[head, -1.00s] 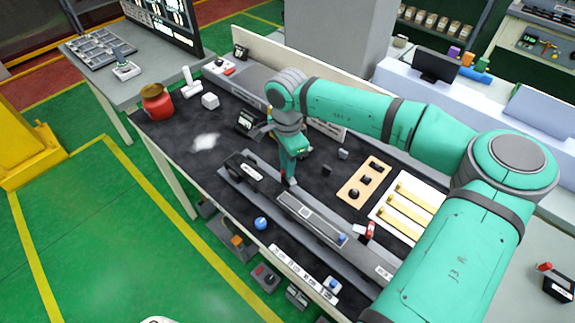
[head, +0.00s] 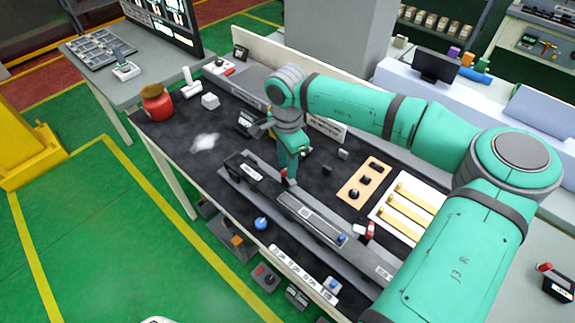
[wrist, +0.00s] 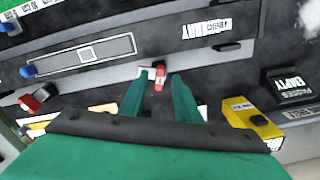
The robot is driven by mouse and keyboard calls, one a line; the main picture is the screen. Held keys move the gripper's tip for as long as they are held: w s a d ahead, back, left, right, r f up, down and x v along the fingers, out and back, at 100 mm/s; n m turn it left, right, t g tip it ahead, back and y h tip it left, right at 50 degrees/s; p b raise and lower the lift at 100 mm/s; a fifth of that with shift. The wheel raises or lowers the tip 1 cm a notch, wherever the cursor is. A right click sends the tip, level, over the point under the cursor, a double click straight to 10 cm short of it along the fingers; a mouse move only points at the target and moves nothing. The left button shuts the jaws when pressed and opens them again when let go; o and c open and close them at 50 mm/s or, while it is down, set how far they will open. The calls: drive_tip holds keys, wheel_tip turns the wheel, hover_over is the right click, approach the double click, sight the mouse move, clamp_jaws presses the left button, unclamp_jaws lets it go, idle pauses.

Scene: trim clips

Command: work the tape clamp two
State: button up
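A small red clamp lever (wrist: 160,76) stands at the edge of the long dark fixture (wrist: 60,60), with a white piece beside it. My gripper (wrist: 159,78) is open, its two green fingers on either side of the lever with visible gaps. I cannot read a number on either clamp.
A blue knob (head: 261,223) is in front of the fixture. A wooden board with dark knobs (head: 364,182) and a white tray of yellow strips (head: 405,212) lie behind it.

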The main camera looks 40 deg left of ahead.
wheel_tip(320, 180, up, 10)
idle(0.4)
drive_tip(key=shift+f, duration=0.1)
idle(0.4)
